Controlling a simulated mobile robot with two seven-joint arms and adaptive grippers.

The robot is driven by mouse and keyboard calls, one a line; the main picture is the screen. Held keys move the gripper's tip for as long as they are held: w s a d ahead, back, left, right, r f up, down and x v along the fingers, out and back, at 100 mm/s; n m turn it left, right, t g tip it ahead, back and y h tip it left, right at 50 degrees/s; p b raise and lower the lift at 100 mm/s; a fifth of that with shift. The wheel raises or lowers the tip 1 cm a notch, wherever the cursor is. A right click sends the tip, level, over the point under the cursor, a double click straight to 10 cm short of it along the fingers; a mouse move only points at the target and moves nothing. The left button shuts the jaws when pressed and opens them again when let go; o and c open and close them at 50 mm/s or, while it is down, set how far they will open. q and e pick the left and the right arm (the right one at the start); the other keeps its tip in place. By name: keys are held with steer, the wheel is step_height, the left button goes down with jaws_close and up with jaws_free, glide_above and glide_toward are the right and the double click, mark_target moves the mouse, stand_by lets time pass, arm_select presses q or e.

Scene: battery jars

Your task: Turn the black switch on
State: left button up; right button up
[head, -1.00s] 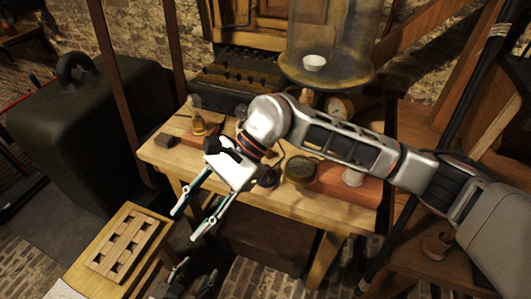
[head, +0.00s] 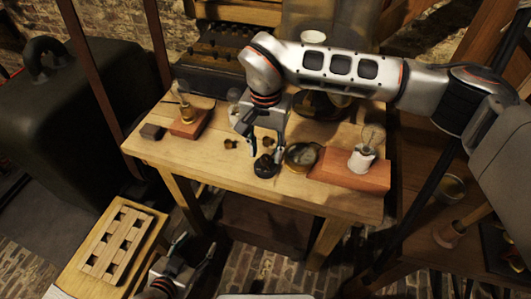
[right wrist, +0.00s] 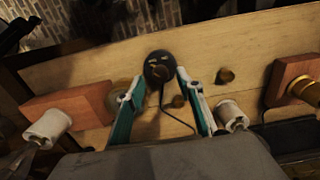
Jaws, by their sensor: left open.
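The black switch (head: 265,167) is a small round black piece on the wooden table (head: 215,172), near its front edge. It also shows in the right wrist view (right wrist: 158,67). My right gripper (head: 264,150) points down just above and behind the switch. In the right wrist view its two fingers (right wrist: 159,79) are apart, with the switch between and just beyond the tips. I cannot tell whether they touch it. My left gripper (head: 193,247) is open and empty, low at the bottom of the head view, away from the table.
A brass gauge (head: 301,156) lies just right of the switch. A red block with a bulb (head: 350,170) stands further right, another red block (head: 190,122) at left. Two small brown knobs (head: 231,144) sit left of the switch. A slotted wooden rack (head: 116,243) stands lower left.

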steer(key=shift+f, duration=1.05)
jaws_close()
